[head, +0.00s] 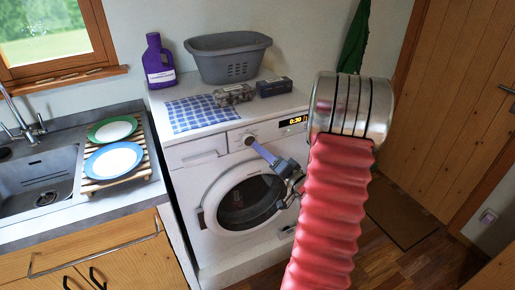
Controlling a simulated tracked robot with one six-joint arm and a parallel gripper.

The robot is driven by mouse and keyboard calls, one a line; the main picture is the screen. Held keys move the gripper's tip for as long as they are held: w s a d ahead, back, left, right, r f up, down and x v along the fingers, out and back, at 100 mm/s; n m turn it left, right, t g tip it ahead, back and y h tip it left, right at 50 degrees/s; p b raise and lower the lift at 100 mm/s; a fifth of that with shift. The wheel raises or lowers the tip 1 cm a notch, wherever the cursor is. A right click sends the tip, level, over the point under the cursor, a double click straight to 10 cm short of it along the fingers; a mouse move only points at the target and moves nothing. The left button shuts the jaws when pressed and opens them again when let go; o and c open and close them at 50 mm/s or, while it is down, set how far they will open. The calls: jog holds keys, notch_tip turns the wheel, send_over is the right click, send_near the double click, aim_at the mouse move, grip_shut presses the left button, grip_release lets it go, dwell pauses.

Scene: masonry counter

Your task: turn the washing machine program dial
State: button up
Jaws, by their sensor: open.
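On top of the machine are a purple bottle (159,61), a grey basket (228,57), a checked cloth (201,112) and two small boxes. A sink (42,180) and a wooden rack with two plates are at left. A wooden door (455,100) is at right.

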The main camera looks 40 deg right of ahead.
jog(key=s, duration=0.7)
jog(key=shift+s+a, duration=0.4)
